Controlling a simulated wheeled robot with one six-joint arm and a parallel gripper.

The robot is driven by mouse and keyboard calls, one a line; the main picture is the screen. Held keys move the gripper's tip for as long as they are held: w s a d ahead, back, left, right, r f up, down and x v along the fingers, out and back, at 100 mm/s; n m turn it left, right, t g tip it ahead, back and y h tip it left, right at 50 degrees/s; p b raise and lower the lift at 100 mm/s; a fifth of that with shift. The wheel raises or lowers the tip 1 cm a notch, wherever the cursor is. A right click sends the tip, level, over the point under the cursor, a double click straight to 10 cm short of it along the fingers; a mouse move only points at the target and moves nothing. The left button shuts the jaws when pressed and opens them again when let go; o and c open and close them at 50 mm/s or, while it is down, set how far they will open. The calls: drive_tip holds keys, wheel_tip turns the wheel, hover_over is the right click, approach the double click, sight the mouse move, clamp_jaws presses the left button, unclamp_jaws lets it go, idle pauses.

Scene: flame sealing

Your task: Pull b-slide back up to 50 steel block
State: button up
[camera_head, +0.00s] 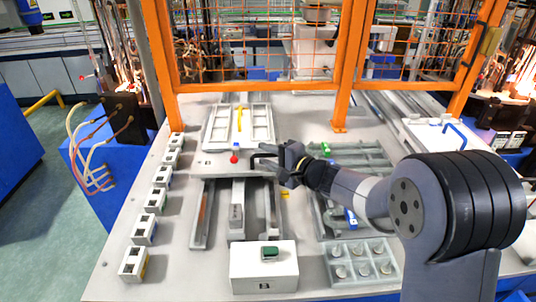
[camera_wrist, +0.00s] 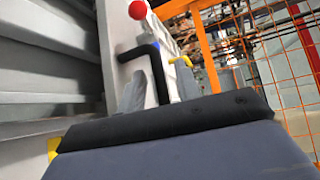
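The slide is a pale plate (camera_head: 215,166) above two rails, with a red knob (camera_head: 233,159) and a black bent handle (camera_head: 262,156) at its right. I take it to be the b-slide; no label is readable. In the wrist view the black handle (camera_wrist: 158,72) stands between my two grey fingertips, below the red knob (camera_wrist: 138,10). My gripper (camera_head: 276,160) is open, with its fingers apart on either side of the handle; contact cannot be told. A small grey block (camera_head: 236,217) sits on the middle bar between the rails; whether it is the 50 steel block cannot be told.
Small white boxes (camera_head: 144,230) line the left side. A plate with round pegs (camera_head: 361,264) and a grey fixture (camera_head: 362,160) are at right. An orange mesh fence (camera_head: 340,95) stands behind.

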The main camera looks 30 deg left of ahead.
drive_tip(key=shift+c, duration=0.4)
clamp_jaws()
drive_tip(key=shift+s+d+f+b, duration=0.25)
drive_tip(key=shift+s+b, duration=0.15)
drive_tip(key=shift+b, duration=0.35)
drive_tip(key=s+d+b, duration=0.1)
drive_tip(key=s+b, duration=0.2)
drive_tip(key=s+d+b, duration=0.2)
drive_tip(key=s, duration=0.1)
drive_tip(key=s+d+b, duration=0.2)
drive_tip(key=s+b, duration=0.1)
drive_tip(key=s, duration=0.1)
drive_tip(key=shift+d+r+b, duration=0.15)
drive_tip(key=shift+d+b, duration=0.05)
drive_tip(key=shift+b, duration=0.15)
drive_tip(key=shift+o, duration=0.4)
unclamp_jaws()
drive_tip(key=shift+r, duration=0.1)
drive_tip(key=shift+d, duration=0.1)
drive_tip(key=v, duration=1)
drive_tip(key=shift+s+d+b, duration=0.15)
drive_tip(key=shift+d+b, duration=0.2)
drive_tip(key=shift+b, duration=0.05)
